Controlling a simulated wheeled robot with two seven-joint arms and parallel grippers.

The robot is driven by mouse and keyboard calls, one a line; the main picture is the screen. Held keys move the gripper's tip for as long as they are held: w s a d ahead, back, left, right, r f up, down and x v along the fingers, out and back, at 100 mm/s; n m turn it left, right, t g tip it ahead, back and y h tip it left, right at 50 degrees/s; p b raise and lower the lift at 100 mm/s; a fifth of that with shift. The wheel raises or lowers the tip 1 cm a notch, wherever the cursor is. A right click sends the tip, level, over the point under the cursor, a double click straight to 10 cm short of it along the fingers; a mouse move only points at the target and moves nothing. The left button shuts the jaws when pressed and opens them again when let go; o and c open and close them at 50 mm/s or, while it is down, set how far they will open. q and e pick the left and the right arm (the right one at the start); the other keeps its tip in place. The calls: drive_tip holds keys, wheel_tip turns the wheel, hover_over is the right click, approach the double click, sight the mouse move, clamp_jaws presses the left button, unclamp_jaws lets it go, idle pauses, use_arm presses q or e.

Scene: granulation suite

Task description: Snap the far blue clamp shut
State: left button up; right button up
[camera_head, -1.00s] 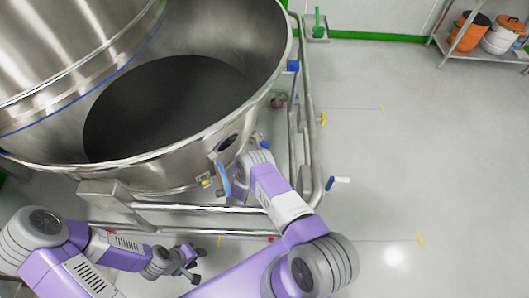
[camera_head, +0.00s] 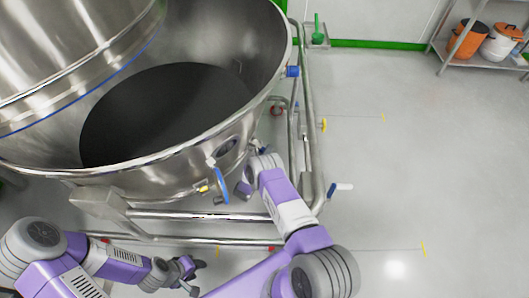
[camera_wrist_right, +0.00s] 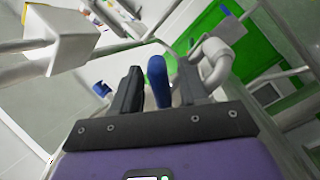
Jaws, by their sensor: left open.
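The far blue clamp (camera_head: 292,71) sits on the right side of the steel bowl's rim (camera_head: 287,45) in the head view. A nearer blue clamp handle (camera_head: 222,186) hangs on the bowl's front right wall. My right gripper (camera_wrist_right: 160,85) is open in the right wrist view. A blue handle (camera_wrist_right: 157,78) shows between its dark fingers, with gaps on both sides. I cannot tell whether it lies between the fingertips or beyond them. In the head view my right arm ends beside the bowl, its fingertips not clearly seen. My left gripper (camera_head: 188,277) is open and empty at the lower middle.
A tubular steel frame (camera_head: 312,150) runs around the bowl's right side. A blue and white lever (camera_head: 340,187) sticks out from its lower corner. A shelf (camera_head: 478,66) holds orange and white containers at the upper right. The grey floor between is clear.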

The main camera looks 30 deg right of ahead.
clamp_jaws()
